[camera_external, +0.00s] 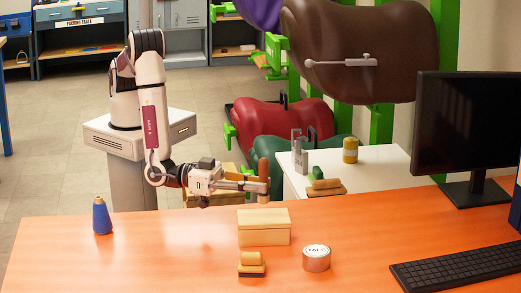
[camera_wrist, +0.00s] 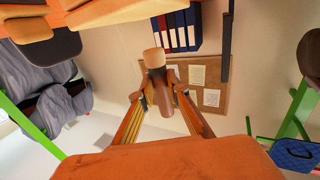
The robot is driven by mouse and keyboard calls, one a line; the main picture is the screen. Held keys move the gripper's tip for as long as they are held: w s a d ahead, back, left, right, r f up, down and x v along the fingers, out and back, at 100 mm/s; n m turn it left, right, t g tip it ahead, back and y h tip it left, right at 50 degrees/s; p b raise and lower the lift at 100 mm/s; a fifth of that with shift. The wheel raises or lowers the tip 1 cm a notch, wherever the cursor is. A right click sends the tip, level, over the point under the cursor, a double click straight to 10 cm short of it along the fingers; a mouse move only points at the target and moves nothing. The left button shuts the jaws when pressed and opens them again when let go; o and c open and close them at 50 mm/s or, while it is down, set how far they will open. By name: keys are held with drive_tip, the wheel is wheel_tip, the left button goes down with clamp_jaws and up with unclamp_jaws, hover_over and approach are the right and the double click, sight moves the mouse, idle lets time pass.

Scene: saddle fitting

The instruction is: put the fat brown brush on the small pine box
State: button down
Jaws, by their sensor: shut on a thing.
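The fat brown brush (camera_external: 263,170) is held roughly upright in my gripper (camera_external: 262,187), above and behind the table's far edge. In the wrist view the brush (camera_wrist: 156,62) shows as a brown cylinder with a pale end, between the fingers of my gripper (camera_wrist: 158,84), which is shut on it. The small pine box (camera_external: 263,228) sits on the orange table, in front of and below my gripper in the external view. Its pale top is clear, and the brush is apart from it. I cannot make out the pine box in the wrist view.
A small wooden brush (camera_external: 251,264) and a round tin (camera_external: 316,258) stand in front of the box. A blue cone-shaped bottle (camera_external: 102,216) stands at left, a keyboard (camera_external: 460,268) and monitor (camera_external: 470,125) at right. A white cabinet (camera_external: 385,165) behind holds several small things.

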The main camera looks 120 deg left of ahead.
drive_tip(key=shift+f, duration=0.1)
drive_tip(key=shift+f, duration=1.8)
drive_tip(key=shift+f, duration=0.1)
drive_tip(key=c, duration=2)
unclamp_jaws()
drive_tip(key=shift+o, duration=0.2)
drive_tip(key=v, duration=1.2)
